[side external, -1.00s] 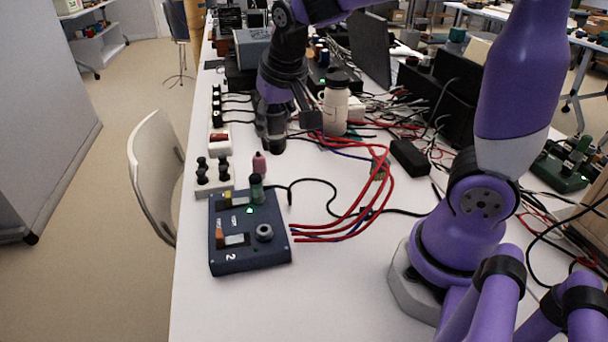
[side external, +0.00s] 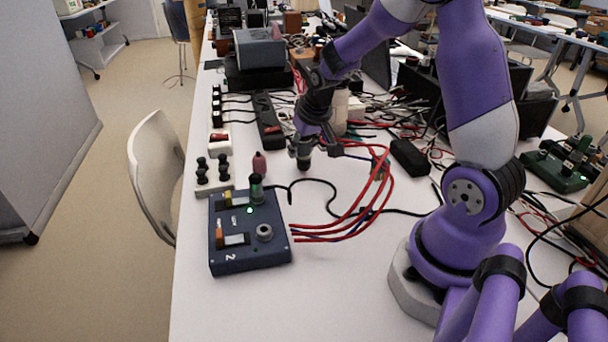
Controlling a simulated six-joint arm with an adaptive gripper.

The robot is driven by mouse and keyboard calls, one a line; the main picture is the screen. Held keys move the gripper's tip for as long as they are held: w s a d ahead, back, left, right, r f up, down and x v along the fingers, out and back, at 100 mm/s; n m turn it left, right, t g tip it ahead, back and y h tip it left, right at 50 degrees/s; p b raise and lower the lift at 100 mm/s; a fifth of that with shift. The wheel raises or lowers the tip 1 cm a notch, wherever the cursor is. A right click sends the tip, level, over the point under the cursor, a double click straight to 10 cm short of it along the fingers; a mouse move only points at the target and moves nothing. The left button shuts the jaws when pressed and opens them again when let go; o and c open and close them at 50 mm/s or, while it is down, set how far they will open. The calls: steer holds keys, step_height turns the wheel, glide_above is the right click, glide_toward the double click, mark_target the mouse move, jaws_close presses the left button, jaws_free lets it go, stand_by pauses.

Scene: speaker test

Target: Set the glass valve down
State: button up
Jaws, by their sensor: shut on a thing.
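My gripper (side external: 304,147) points down over the white table, right of and behind the dark blue test box. It is shut on a small dark, greenish piece, which I take to be the glass valve (side external: 304,163). The fingers hide its upper part, and I cannot tell whether its lower end touches the table. A similar dark green tube (side external: 257,189) stands upright in the blue test box (side external: 277,252), beside a small green light.
Red cables (side external: 345,226) run right from the box. A pale bottle (side external: 339,115) is partly hidden behind my arm.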

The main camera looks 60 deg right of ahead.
steer(key=shift+f, duration=0.2)
steer(key=o, duration=1.1)
steer(key=shift+f, duration=0.15)
steer(key=shift+o, duration=0.2)
steer(key=v, duration=1.2)
steer(key=s+a+r+n+t+y, duration=0.1)
steer(key=s+a+r+n+y, duration=0.1)
steer(key=s+a+n, duration=0.3)
steer(key=s+a+r, duration=0.1)
steer(key=s+a, duration=0.3)
steer(key=a, duration=0.4)
steer(key=shift+s+t, duration=0.15)
steer(key=shift+t, duration=0.15)
